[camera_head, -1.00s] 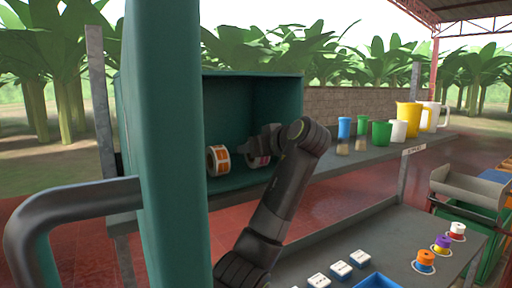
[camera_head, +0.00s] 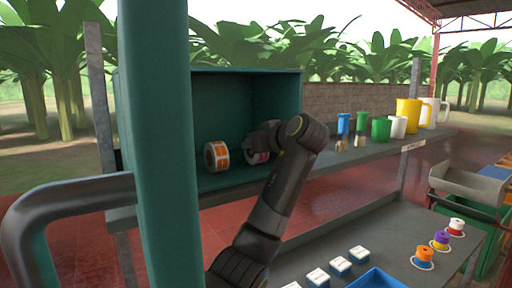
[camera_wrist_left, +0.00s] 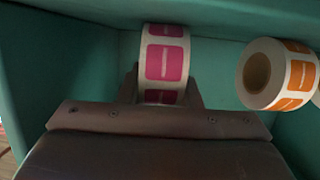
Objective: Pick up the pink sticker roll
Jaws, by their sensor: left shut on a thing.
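The pink sticker roll (camera_wrist_left: 165,62) stands on edge inside a teal cabinet (camera_head: 275,71), with pink labels on a white strip. In the head view the pink roll (camera_head: 262,157) is mostly hidden by my gripper and wrist. My left gripper (camera_wrist_left: 162,92) reaches into the cabinet and is shut on this roll, one finger on each side. In the head view the left gripper (camera_head: 250,148) is small and partly hidden. I cannot tell whether the roll touches the cabinet floor. My right gripper is not in view.
An orange sticker roll (camera_head: 216,157) stands just left of the pink one in the head view. The cabinet's teal door (camera_head: 160,150) with a grey handle (camera_head: 70,195) is near the camera at left. Cups and jugs (camera_head: 408,112) line the shelf at right.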

